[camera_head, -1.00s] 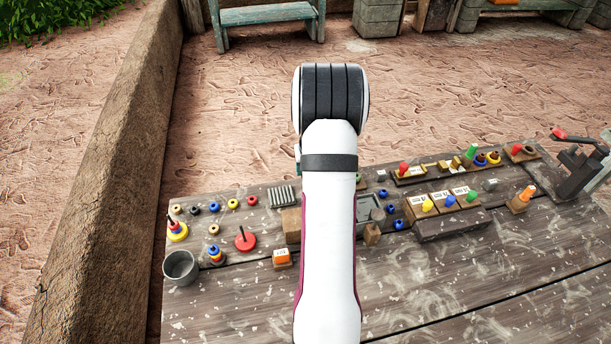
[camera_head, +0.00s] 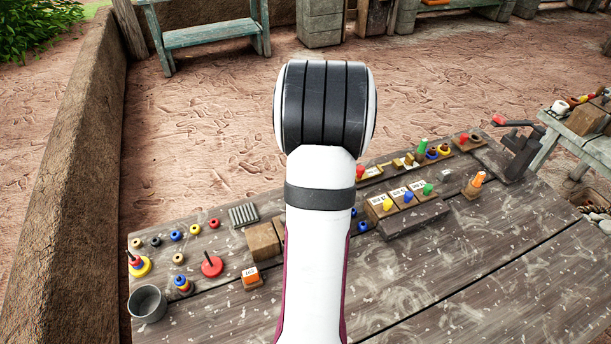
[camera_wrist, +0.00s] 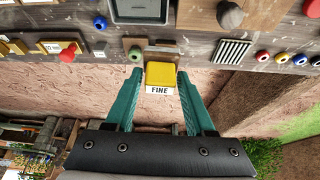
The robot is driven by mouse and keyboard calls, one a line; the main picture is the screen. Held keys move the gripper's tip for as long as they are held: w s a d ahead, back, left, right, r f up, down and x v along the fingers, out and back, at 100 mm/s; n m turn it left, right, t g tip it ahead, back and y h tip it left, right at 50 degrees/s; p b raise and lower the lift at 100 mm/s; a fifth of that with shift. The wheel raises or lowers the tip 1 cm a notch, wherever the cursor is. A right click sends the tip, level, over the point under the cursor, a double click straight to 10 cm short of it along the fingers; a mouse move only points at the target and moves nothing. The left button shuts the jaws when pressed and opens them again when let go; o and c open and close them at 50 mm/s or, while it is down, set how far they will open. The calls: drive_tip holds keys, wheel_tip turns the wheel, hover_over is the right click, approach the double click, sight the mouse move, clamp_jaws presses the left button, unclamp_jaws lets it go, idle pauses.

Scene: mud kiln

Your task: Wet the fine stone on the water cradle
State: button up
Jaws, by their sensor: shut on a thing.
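The fine stone, a small yellow block (camera_wrist: 159,74) with a white label reading FINE, sits between the two teal fingers of my gripper (camera_wrist: 159,84) in the wrist view. My gripper is shut on it. In the head view my white arm hides the gripper and the stone. A grey square basin (camera_wrist: 140,9), which may be the water cradle, shows at the top edge of the wrist view, beyond the stone and apart from it. I cannot see water in it. The arm covers that part of the table in the head view.
Beside the basin are a brown wooden block (camera_wrist: 196,14) and a slatted grey plate (camera_wrist: 232,52). A grey cup (camera_head: 147,304) stands at the table's left. The table's front is clear.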

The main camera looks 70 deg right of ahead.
drive_tip(key=shift+c, duration=0.6)
drive_tip(key=s+f, duration=0.1)
drive_tip(key=s, duration=0.1)
drive_tip(key=s+a+f, duration=0.1)
drive_tip(key=s, duration=0.3)
drive_tip(key=shift+s+a+f, duration=0.2)
drive_tip(key=shift+a+f, duration=0.15)
drive_tip(key=shift+f, duration=0.85)
